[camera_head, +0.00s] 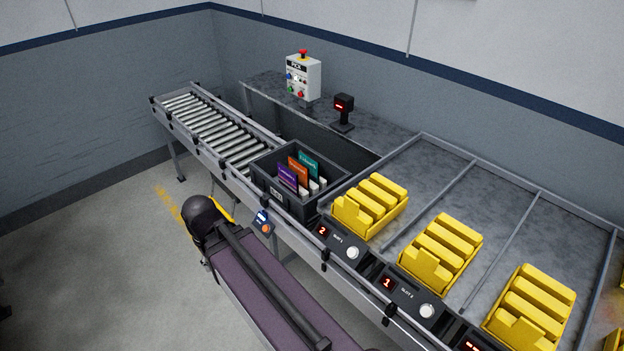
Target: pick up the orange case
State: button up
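The orange case (297,168) stands upright in a dark grey tote (290,200) on the conveyor line. It is between a purple case (287,177) in front and a teal case (309,163) behind. Its lower part is hidden by the tote wall and the purple case. White pieces show beside the cases inside the tote. I cannot make out my gripper in this view.
A roller conveyor (207,125) runs to the back left. Yellow bins (372,205) stand on the grey bench at right, behind slot displays (340,243). A control box (303,77) and a small scanner-like device (343,110) stand behind the tote. Space above the tote looks clear.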

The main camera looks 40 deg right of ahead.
aim_at(303, 170)
jog(key=z, duration=1.1)
jog(key=i, duration=1)
jog(key=u, duration=0.05)
